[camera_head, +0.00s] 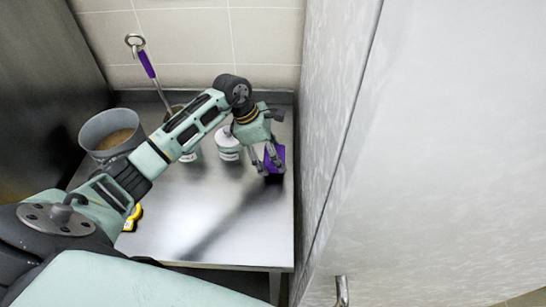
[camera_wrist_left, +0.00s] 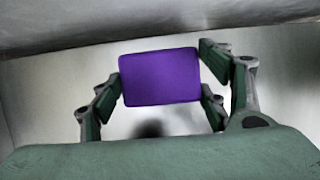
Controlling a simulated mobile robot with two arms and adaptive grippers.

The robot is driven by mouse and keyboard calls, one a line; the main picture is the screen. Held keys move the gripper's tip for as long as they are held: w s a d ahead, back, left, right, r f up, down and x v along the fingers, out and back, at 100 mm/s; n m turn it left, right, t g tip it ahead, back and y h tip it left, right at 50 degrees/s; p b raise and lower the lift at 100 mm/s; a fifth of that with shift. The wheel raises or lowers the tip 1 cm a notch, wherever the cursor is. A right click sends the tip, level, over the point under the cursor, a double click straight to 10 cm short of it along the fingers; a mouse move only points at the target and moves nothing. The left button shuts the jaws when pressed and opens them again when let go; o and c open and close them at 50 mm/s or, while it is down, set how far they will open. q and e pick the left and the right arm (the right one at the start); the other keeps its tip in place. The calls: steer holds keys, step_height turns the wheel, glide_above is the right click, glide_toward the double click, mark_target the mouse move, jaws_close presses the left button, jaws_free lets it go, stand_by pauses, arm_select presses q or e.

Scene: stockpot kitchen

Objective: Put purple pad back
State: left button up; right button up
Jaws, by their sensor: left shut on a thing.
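The purple pad (camera_head: 275,158) is at the right side of the steel counter, close to the grey wall or panel. My left gripper (camera_head: 268,163) is at the pad, its fingers shut on it. In the left wrist view the purple pad (camera_wrist_left: 160,77) sits between the fingers of my left gripper (camera_wrist_left: 165,90), its flat face towards the camera. I cannot tell whether the pad touches the counter. My right gripper is not in view.
The steel counter (camera_head: 215,232) is clear at the front. A grey pot (camera_head: 110,132) with brown contents stands at the left. A purple-handled utensil (camera_head: 147,64) stands behind my arm. A white container (camera_head: 228,142) is beside the gripper. A yellow item (camera_head: 133,217) lies partly behind my arm.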

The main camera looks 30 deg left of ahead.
arm_select(q)
step_height(320, 180, down, 2)
steer(key=shift+f+p, duration=0.15)
steer(key=shift+p, duration=0.15)
steer(key=shift+f+b, duration=0.3)
steer(key=o, duration=1.1)
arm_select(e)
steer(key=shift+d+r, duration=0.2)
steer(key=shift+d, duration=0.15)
arm_select(q)
steer(key=shift+r, duration=0.1)
steer(key=shift+r, duration=0.15)
steer(key=shift+a+r, duration=0.2)
steer(key=shift+r, duration=0.1)
steer(key=b+v, duration=0.2)
steer(key=v, duration=0.9)
steer(key=shift+r, duration=0.2)
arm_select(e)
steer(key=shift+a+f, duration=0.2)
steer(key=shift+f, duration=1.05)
